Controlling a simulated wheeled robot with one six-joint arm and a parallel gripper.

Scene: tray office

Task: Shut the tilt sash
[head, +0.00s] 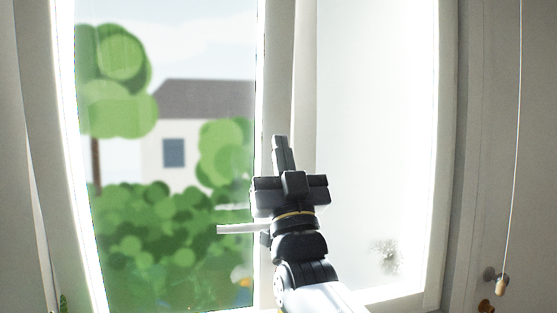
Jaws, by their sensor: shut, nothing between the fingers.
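A white-framed window fills most of the head view. Its left sash has a clear pane (120,160) with trees and a grey-roofed house behind it. To its right is a bright, milky pane (375,120) in a white frame. A white lever handle (236,229) sticks out to the left at the middle upright, just beside my wrist. My gripper (280,142) is shut and empty, pointing up in front of the middle upright. It hides part of the upright and the handle's right end. I cannot tell from this view whether either sash is tilted, or whether my gripper touches the frame.
A bit of green plant (64,303) shows at the lower left. A dark speckled patch (386,257) marks the milky pane's lower part.

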